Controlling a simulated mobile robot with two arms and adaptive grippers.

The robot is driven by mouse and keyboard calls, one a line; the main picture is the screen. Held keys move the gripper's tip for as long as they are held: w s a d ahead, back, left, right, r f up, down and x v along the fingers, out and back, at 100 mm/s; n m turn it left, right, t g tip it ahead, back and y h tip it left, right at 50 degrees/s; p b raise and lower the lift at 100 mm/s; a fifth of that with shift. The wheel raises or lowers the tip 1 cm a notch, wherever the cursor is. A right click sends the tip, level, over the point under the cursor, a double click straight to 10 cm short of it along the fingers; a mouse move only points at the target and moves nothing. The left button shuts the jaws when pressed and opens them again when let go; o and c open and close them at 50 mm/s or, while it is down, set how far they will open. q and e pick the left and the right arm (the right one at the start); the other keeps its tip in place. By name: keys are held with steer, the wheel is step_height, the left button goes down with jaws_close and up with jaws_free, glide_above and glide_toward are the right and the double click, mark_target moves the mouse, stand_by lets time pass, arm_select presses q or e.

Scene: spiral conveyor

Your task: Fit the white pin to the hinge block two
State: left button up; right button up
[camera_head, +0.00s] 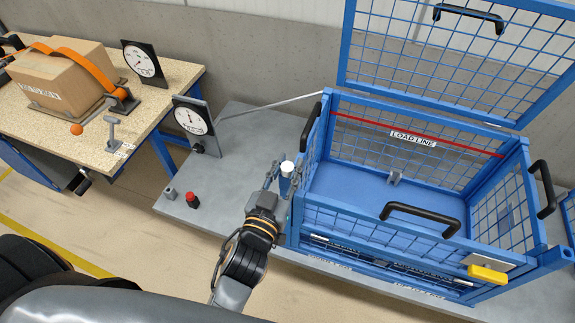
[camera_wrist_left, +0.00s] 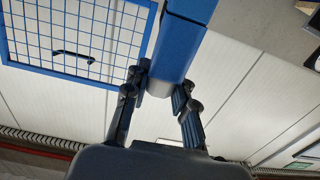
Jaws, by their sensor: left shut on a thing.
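My left gripper (camera_head: 280,180) is shut on an upright piece beside the front left corner of the blue mesh crate (camera_head: 345,213). The white rounded top of this piece, which looks like the white pin (camera_head: 287,167), shows above the fingers, with blue below it. In the left wrist view, my left gripper (camera_wrist_left: 158,100) has its fingers on both sides of the end of a blue bar-like part (camera_wrist_left: 175,55). The fingers hide much of the grip. I cannot tell which part is hinge block two. My right gripper is not in view.
The crate's mesh lid (camera_head: 450,60) stands open. A dial gauge (camera_head: 192,118), a small grey block (camera_head: 171,193) and a red button (camera_head: 192,200) are on the grey platform (camera_head: 240,128). A workbench (camera_head: 185,80) stands at left.

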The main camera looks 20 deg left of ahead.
mark_target(287, 166)
arm_select(q)
steer(key=o, duration=1)
steer(key=shift+o, duration=0.2)
steer(key=shift+r, duration=0.1)
step_height(287, 166, up, 10)
steer(key=shift+f, duration=0.15)
